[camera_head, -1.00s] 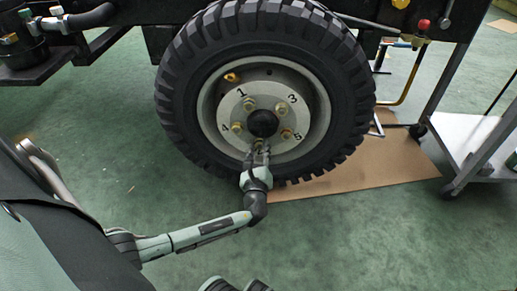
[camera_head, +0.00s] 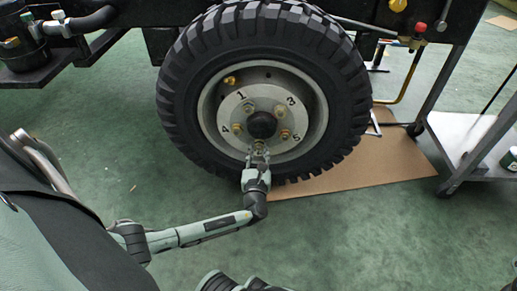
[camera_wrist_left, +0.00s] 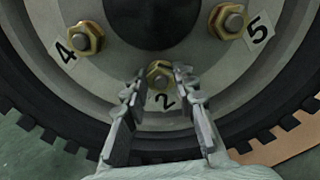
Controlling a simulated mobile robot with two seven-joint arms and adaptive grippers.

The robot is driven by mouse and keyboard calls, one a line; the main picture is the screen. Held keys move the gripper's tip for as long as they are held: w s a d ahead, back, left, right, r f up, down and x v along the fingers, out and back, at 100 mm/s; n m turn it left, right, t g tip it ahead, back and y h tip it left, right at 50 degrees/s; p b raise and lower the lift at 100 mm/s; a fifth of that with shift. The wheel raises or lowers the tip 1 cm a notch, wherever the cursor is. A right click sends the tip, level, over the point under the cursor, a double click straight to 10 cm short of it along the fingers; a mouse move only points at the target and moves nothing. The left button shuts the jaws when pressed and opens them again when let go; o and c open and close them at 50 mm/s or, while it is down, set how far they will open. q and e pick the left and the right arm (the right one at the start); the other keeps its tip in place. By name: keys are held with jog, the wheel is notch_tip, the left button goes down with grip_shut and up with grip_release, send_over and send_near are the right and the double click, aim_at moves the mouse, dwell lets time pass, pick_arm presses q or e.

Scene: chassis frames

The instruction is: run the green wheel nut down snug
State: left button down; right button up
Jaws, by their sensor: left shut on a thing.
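The wheel (camera_head: 345,95) carries a pale hub plate with several brass-yellow nuts and printed numbers. The nut by number 2 (camera_wrist_left: 160,73) is lowest on the plate, below the black hub cap. No nut shows a clear green colour. My left gripper (camera_head: 258,155) reaches up from below. In the left wrist view its two fingers (camera_wrist_left: 159,88) flank the number 2 nut, their tips closed on its sides. The number 2 shows between the fingers. How far the nut is seated cannot be told.
Nut 4 (camera_wrist_left: 86,38) and nut 5 (camera_wrist_left: 228,20) sit either side, above the fingers. The black tyre surrounds the hub. A cardboard sheet (camera_head: 360,172) lies under the wheel, and a grey cart (camera_head: 470,140) stands at the right. Green floor is open in front.

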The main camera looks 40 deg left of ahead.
pick_arm(q)
jog(key=c, duration=1.2)
grip_release()
jog(key=v, duration=0.7)
jog(key=shift+d, duration=0.15)
jog(key=shift+s, duration=0.15)
